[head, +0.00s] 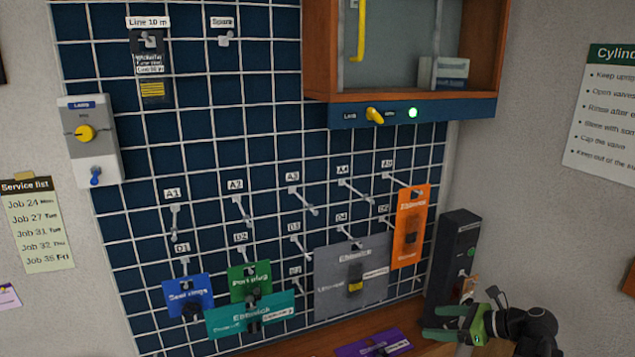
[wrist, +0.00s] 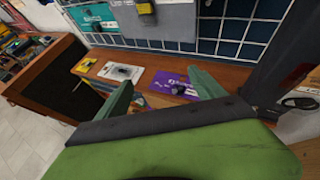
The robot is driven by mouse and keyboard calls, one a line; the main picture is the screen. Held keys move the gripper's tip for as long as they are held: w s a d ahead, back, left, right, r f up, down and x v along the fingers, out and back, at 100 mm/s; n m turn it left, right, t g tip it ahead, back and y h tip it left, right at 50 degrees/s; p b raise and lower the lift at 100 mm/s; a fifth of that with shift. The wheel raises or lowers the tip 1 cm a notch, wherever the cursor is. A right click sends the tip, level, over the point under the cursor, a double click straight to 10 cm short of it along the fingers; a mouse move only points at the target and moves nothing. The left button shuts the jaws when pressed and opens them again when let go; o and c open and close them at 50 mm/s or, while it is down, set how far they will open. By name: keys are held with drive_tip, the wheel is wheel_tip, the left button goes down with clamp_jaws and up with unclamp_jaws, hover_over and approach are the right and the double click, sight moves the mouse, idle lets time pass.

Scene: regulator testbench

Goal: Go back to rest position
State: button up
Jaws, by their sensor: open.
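My gripper (head: 452,325) is at the lower right in the head view, just in front of the black upright box and above the wooden bench. In the wrist view its two green fingers (wrist: 160,92) are spread apart with nothing between them. A purple card (wrist: 176,84) lies on the bench beyond the fingertips. The same purple card (head: 375,344) shows at the bottom edge of the head view, left of my gripper. My gripper is apart from the wall grid and its hanging cards.
A black upright box (head: 457,255) stands close behind my gripper. The grid (head: 250,150) holds several cards, including an orange card (head: 410,228) and a grey card (head: 335,280). A wooden cabinet (head: 315,45) hangs above. A white card (wrist: 121,71) lies on the bench.

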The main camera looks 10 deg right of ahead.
drive_tip(key=w+a+f+n+g, duration=0.2)
drive_tip(key=a, duration=0.6)
drive_tip(key=w+a+f+n+g, duration=0.1)
drive_tip(key=a+f+n+g, duration=0.15)
drive_tip(key=a, duration=0.55)
drive_tip(key=s+a+f+n+g+h, duration=0.2)
drive_tip(key=a+f+n, duration=0.1)
drive_tip(key=a+n, duration=0.45)
drive_tip(key=s+a+f+n+g+h, duration=0.2)
drive_tip(key=a+f+n+g, duration=0.15)
drive_tip(key=a+n, duration=0.4)
drive_tip(key=d+n+h, duration=0.1)
drive_tip(key=n, duration=0.1)
drive_tip(key=s+d+f+n+h, duration=0.1)
drive_tip(key=d+n+h, duration=0.1)
drive_tip(key=n, duration=0.1)
drive_tip(key=d+f+n+h, duration=0.1)
drive_tip(key=d+n, duration=0.1)
drive_tip(key=n, duration=0.1)
drive_tip(key=shift+s+t+h, duration=0.2)
drive_tip(key=shift+t+h, duration=0.1)
drive_tip(key=shift+t, duration=0.1)
drive_tip(key=shift+c, duration=0.3)
